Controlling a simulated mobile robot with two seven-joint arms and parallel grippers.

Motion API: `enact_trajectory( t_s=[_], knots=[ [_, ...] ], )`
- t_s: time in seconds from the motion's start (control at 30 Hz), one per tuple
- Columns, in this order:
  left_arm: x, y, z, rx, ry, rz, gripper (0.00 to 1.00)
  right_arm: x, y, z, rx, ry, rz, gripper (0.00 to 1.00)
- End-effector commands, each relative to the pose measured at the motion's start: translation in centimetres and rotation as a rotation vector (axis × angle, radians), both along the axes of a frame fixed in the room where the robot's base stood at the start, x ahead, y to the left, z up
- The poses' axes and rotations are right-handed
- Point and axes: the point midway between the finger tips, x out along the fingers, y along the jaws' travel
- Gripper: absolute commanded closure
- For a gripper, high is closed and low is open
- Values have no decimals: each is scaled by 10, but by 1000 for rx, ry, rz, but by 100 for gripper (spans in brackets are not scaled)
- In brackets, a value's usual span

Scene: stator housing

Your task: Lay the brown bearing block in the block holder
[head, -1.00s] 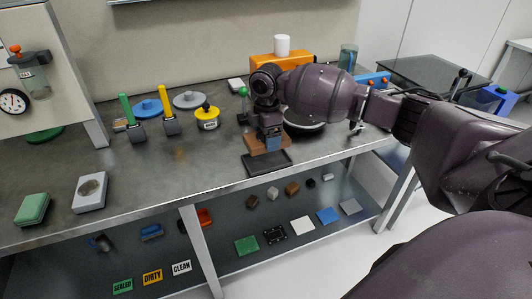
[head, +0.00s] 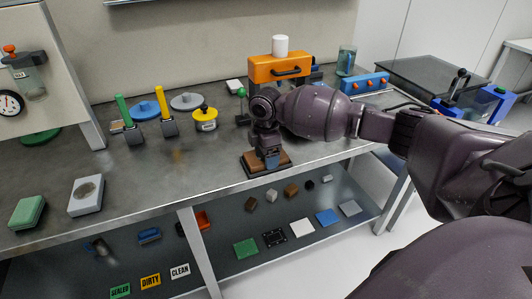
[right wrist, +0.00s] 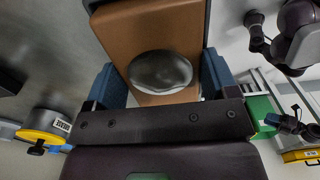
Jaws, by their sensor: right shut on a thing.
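My right gripper (head: 272,161) points down and is shut on the block. In the right wrist view the brown block (right wrist: 120,40) lies between the two blue fingers (right wrist: 163,85), with a grey round bearing face on it. A dark strip of the holder (right wrist: 206,22) runs beside the block there. My left gripper is not in view.
A green-topped post (head: 242,93) and a yellow pot (head: 205,118) stand left of my right gripper. An orange case (head: 270,68) with a white cylinder stands behind. A lower shelf holds several small blocks and plates.

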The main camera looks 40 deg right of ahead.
Motion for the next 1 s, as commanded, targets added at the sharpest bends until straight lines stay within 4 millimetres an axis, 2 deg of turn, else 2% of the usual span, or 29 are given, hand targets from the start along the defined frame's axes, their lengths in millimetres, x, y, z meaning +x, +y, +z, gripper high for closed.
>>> enact_trajectory(
  t_s=[0.03, 0.13, 0.17, 0.47, 0.67, 1.0],
  knots=[
    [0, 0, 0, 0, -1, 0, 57, 0, 0, -1, 0, 0, 0, 18],
    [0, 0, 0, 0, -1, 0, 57, 0, 0, -1, 0, 0, 0, 2],
    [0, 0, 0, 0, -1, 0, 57, 0, 0, -1, 0, 0, 0, 0],
    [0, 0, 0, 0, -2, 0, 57, 0, 0, 3, 0, 0, 0, 0],
    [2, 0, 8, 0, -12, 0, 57, 0, 0, 31, 0, -4, 1, 0],
    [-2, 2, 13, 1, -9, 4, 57, 0, 1, 95, 0, -3, 1, 0]
  ],
)
